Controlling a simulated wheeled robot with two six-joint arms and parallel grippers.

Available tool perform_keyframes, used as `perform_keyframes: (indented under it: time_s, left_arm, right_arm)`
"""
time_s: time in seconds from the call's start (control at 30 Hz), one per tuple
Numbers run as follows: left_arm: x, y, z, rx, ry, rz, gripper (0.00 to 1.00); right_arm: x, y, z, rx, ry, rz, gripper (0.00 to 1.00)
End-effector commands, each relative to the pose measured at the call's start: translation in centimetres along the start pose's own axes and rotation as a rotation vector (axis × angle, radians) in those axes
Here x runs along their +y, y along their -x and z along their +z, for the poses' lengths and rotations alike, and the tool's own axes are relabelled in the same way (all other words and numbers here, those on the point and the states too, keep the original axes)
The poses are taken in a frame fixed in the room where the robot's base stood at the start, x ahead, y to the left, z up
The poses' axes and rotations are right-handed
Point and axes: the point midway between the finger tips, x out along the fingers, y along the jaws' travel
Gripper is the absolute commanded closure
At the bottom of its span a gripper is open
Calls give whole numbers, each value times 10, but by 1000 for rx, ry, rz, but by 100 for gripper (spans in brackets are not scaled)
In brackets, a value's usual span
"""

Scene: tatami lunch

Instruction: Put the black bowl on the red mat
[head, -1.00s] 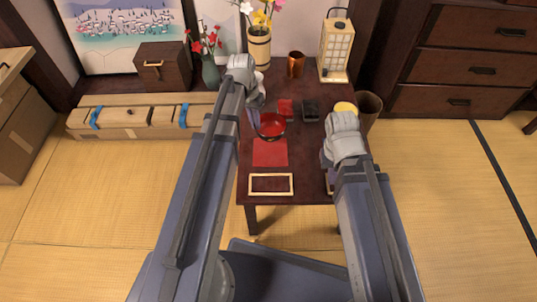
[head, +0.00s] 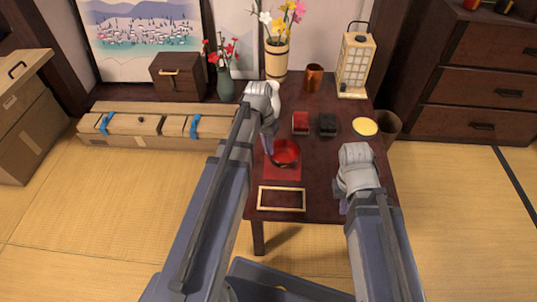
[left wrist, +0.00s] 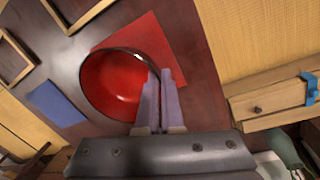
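The black bowl (head: 286,152), red inside, is over the red mat (head: 283,175). In the left wrist view the bowl (left wrist: 112,85) covers part of the mat (left wrist: 165,38); whether it touches the mat is unclear. My left gripper (head: 267,143) is at the bowl's left side; in the wrist view its fingers (left wrist: 160,80) are closed on the rim. My right gripper (head: 341,205) is above the table's right side, its fingers mostly hidden by its own wrist.
A pale wooden frame (head: 282,199) lies in front of the mat. A red box (head: 300,123), a black box (head: 327,125) and a yellow round thing (head: 365,126) stand behind. The lantern (head: 355,62), copper cup (head: 314,77) and flower vases are at the back.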

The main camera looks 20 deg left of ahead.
Motion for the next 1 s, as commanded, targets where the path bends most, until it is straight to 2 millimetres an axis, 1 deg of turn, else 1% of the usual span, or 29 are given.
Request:
perform_keyframes:
  time_s: [0.03, 0.1, 0.37, 0.5, 0.7, 0.8, 1.0]
  left_arm:
    - [-2, -13, 0, 0, 0, 0, 100]
    - [-2, -17, 0, 0, 0, 0, 100]
    - [-2, -15, 0, 0, 0, 0, 100]
    - [-3, -19, 0, 0, 0, 0, 100]
    - [-2, -18, 0, 0, 0, 0, 76]
    - [-2, -18, 0, 0, 0, 0, 66]
    - [-2, -18, 0, 0, 0, 0, 66]
  right_arm:
    - [-2, -13, -1, 1, 1, -1, 100]
    - [-2, -17, -1, 1, 3, -2, 100]
    - [-2, -15, -1, 1, 3, -2, 100]
    - [-3, -19, -1, 1, 4, -2, 100]
    - [-2, -18, -1, 1, 4, -3, 100]
    - [-2, -18, -1, 1, 4, -3, 100]
    - [-2, -18, -1, 1, 4, -2, 100]
